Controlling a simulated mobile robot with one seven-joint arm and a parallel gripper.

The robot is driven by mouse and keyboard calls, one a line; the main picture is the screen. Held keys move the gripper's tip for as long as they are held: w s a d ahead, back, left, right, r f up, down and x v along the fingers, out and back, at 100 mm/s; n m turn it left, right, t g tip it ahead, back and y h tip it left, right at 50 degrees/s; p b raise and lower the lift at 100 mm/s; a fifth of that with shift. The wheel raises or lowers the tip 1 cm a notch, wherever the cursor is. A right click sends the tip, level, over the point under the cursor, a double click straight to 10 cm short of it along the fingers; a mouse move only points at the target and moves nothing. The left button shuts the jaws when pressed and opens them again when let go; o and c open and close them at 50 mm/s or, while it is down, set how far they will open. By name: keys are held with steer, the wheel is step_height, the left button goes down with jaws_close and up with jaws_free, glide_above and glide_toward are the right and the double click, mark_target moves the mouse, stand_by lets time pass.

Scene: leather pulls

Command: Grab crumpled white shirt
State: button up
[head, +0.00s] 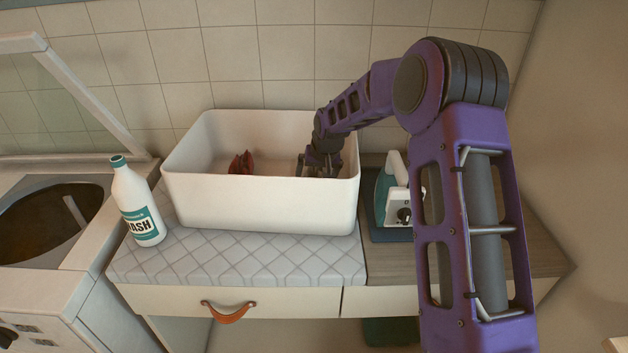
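My gripper (320,170) reaches down into the right side of a large white bin (260,205) on the counter. The bin's front wall hides its floor and the lower part of the gripper. I cannot clearly make out a crumpled white shirt. A small pale beige patch shows beside the fingers, too small to identify. A dark red item (241,163) stands in the bin to the left, apart from the gripper. The fingers are small and partly hidden, so I cannot tell whether they are open or shut, or on anything.
A white bottle with a teal cap and label (137,205) stands left of the bin. A teal and white iron (393,195) stands right of it. An open-topped washer (50,215) is at the left. A drawer with a leather pull (229,313) is below. Tiled wall is behind.

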steer(key=c, duration=1.3)
